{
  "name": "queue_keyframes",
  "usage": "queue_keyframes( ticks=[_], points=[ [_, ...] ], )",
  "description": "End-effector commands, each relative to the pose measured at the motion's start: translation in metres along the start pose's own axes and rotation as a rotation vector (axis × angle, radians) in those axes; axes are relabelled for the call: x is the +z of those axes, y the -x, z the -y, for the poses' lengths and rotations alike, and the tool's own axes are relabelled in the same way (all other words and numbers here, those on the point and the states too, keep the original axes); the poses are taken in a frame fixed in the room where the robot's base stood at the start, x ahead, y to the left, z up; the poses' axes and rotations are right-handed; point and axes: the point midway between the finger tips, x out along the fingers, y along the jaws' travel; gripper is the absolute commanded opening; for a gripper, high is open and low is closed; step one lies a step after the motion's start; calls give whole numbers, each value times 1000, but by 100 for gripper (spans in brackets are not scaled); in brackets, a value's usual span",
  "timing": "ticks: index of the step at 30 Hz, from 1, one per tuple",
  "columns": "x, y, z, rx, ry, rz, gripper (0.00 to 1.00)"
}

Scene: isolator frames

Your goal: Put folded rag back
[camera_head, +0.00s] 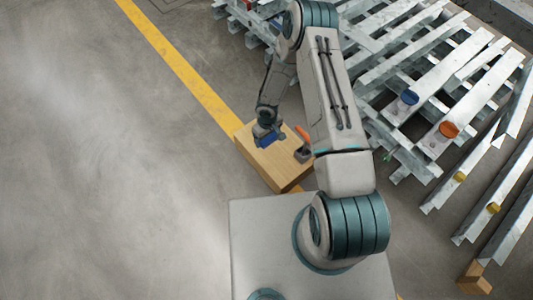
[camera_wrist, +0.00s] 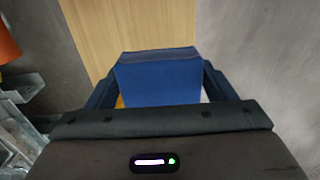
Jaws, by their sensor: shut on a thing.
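The folded rag (camera_wrist: 158,80) is a dark blue block-like bundle. In the wrist view it sits between the two fingers of my gripper (camera_wrist: 158,88), which is shut on it. In the head view the blue rag (camera_head: 266,141) shows below my gripper (camera_head: 266,132), over the left part of a wooden block-like stand (camera_head: 265,165). The wooden top (camera_wrist: 135,25) lies just beyond the rag in the wrist view. I cannot tell whether the rag touches the wood.
A grey holder with an orange part (camera_head: 303,143) stands on the right of the wooden top. Metal frames (camera_head: 430,75) with blue, orange and yellow round pieces fill the right side. A yellow floor line (camera_head: 185,72) runs to the stand. The floor at left is clear.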

Motion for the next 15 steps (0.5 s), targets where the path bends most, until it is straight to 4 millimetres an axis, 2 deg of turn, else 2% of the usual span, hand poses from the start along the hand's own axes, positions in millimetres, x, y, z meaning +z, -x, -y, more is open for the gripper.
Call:
queue_keyframes(
  ticks=[9, 15],
  points=[
    [2, -56, 4, -1, 9, 1, 58],
    [2, -71, 4, 0, 8, 0, 58]
  ],
)
